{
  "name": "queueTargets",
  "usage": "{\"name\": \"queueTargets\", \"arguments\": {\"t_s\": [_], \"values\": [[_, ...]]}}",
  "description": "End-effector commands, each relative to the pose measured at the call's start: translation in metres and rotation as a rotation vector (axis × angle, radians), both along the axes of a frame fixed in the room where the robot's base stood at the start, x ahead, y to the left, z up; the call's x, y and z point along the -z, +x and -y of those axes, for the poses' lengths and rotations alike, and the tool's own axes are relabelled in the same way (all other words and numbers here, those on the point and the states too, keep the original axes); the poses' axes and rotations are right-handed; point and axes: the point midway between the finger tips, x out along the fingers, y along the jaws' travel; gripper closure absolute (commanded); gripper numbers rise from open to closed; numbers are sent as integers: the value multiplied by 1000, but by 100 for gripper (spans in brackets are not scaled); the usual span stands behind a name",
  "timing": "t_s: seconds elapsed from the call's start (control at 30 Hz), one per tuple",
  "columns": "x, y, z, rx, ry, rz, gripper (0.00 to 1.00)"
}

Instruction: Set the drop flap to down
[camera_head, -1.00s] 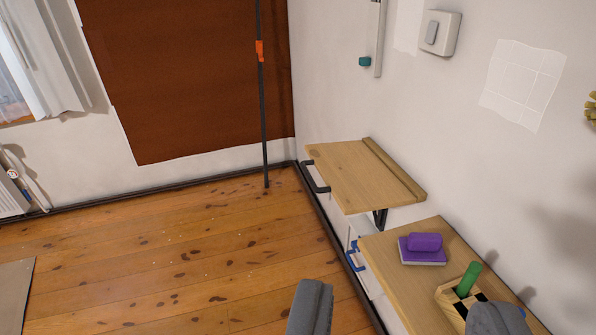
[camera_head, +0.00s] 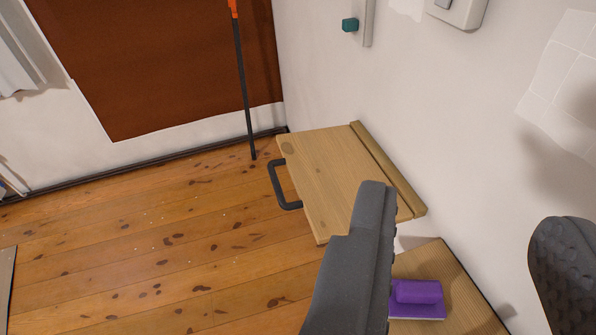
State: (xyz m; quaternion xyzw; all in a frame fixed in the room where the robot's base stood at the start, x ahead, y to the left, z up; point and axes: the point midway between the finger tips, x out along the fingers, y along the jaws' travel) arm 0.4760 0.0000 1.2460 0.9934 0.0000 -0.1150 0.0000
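The drop flap (camera_head: 325,180) is a light wooden board against the white wall, with a raised strip along its wall side. It stands out from the wall, roughly level. A dark bar handle (camera_head: 279,186) is on its left edge. My gripper (camera_head: 465,205) is open, with its two grey fingers wide apart. The left finger overlaps the flap's near right part in the picture; the right finger is in front of the wall. Nothing is between the fingertips. Whether the left finger touches the flap cannot be told. The flap's underside is hidden.
A dark pole with an orange part (camera_head: 243,80) leans by the brown panel (camera_head: 160,60). A teal knob (camera_head: 350,24) is on the wall.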

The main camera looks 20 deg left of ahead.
Motion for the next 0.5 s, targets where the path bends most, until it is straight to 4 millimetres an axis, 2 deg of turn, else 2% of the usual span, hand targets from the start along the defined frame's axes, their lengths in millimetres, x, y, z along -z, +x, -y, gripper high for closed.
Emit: {"name": "queueTargets", "arguments": {"t_s": [0.27,0.37,0.43,0.5], "values": [[0,4,-2,-6,-5,1,62],[0,22,-12,-34,-22,6,62],[4,44,-16,-63,-47,8,62],[8,70,-31,-100,-77,23,62]]}}
